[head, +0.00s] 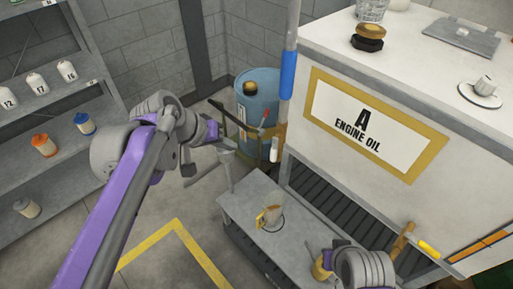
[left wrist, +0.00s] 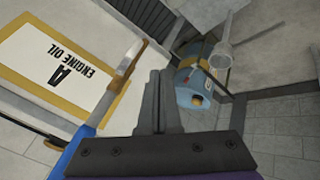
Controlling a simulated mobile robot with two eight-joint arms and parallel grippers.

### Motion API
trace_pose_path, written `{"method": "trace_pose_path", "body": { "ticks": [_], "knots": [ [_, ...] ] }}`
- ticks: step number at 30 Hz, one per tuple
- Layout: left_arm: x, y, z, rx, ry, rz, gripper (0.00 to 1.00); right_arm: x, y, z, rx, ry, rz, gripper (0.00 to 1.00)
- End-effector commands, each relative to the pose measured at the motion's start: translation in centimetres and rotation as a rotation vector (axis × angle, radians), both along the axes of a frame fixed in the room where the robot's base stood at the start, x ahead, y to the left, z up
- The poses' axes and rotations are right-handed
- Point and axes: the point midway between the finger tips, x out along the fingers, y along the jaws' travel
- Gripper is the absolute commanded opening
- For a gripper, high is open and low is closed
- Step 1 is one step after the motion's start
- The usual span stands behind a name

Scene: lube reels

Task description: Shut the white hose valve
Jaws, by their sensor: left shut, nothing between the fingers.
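My left gripper (head: 226,150) reaches in from the left in the head view, short of the counter's corner. Its shut, empty fingers (left wrist: 158,98) show in the left wrist view. A hose with a blue grip (head: 288,75) hangs at that corner, with a tan part and a white piece (head: 275,149) at its lower end. The white piece looks like the hose valve, but its lever position is too small to tell. In the left wrist view the blue part (left wrist: 73,155) and tan part (left wrist: 128,63) lie left of my fingers, apparently apart from them. My right gripper is not clearly visible.
A blue drum (head: 258,90) with a red-tipped lever stands behind the hose. The white counter (head: 400,60) labelled "A ENGINE OIL" fills the right. Shelves (head: 40,170) with bottles stand left.

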Motion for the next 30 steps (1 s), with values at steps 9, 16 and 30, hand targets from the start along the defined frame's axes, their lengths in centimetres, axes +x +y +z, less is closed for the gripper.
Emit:
{"method": "trace_pose_path", "body": {
  "ticks": [9, 16, 30],
  "knots": [
    [0.0, 0.0, -0.1, 0.000, 0.000, 0.000, 0.00, 0.0, 0.0, 0.0, 0.000, 0.000, 0.000, 0.00],
    [1.0, -1.1, -2.0, 0.000, -0.001, -0.002, 0.00, -0.1, 0.0, -0.2, 0.000, 0.001, 0.000, 0.00],
    [4.4, -6.2, -8.0, -0.001, -0.001, -0.005, 0.00, -0.1, 0.0, -0.7, 0.000, 0.003, 0.000, 0.00]
  ]
}}
